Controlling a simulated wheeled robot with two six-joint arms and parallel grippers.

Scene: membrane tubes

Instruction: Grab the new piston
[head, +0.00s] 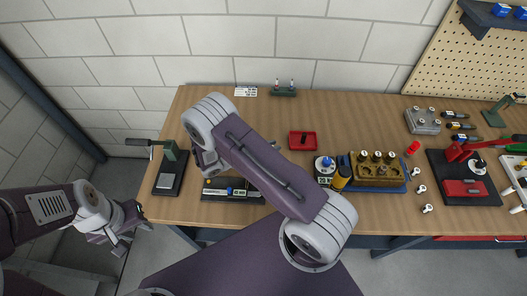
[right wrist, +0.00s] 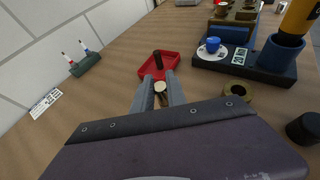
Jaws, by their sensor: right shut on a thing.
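My right gripper (right wrist: 161,96) is shut on a small round piece (right wrist: 160,87) with a tan end and a darker part below. It may be the new piston, but most of it is hidden between the fingers. In the head view my right arm reaches over the left part of the table, and its fingertips are largely hidden by the wrist. My left gripper (head: 131,232) is empty and looks open, off the table's left front edge.
Beyond the right fingers, a red tray (right wrist: 174,67) holds a dark piece (right wrist: 157,59). A brass ring (right wrist: 238,91) and a black cylinder (right wrist: 304,129) stand to the right. A dark press (head: 168,171) stands at the table's left end, a brass block (head: 377,171) right of centre.

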